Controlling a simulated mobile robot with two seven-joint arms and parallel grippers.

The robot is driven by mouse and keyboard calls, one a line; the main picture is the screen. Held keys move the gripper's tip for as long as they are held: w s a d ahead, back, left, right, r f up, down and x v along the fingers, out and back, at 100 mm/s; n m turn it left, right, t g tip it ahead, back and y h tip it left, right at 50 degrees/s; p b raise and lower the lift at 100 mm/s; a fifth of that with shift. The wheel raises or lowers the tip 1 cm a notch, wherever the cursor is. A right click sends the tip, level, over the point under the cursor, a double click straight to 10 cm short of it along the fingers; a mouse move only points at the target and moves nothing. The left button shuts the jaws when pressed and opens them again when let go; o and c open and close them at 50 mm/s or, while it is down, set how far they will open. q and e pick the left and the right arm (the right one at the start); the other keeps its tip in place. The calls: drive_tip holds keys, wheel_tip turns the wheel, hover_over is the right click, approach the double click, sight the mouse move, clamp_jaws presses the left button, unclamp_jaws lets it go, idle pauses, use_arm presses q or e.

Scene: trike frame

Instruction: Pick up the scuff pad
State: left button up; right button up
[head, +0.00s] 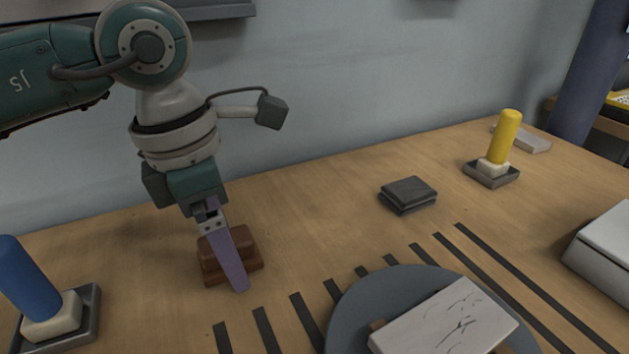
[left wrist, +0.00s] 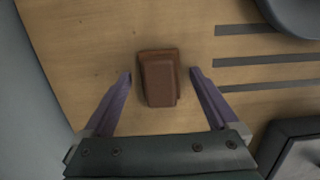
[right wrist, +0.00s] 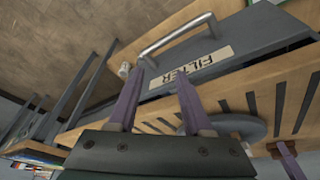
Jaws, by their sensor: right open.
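A reddish-brown, stepped block (head: 231,254), which looks like the scuff pad, lies on the wooden table at the left. It also shows in the left wrist view (left wrist: 160,80), whole and uncovered. My left gripper (head: 236,266) points down at it, and one purple finger hides part of it in the head view. In the left wrist view the left gripper (left wrist: 160,73) is open, its fingers on either side of the block with a gap at each side. My right gripper (right wrist: 160,75) is open and empty in the right wrist view; it is outside the head view.
A blue-handled tool (head: 30,280) stands at the left, a yellow-handled one (head: 503,137) at the back right. A dark grey pad stack (head: 408,194) lies mid-table. A round grey plate (head: 345,315) carries a marked white block (head: 445,322). A FILTER-labelled unit (right wrist: 240,55) is near my right gripper.

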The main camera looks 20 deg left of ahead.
use_arm(q)
drive_tip(key=c, duration=1.3)
drive_tip(key=shift+c, duration=0.2)
wheel_tip(320, 180, up, 20)
drive_tip(key=p, duration=0.3)
drive_tip(key=o, duration=0.8)
drive_tip(key=c, duration=0.6)
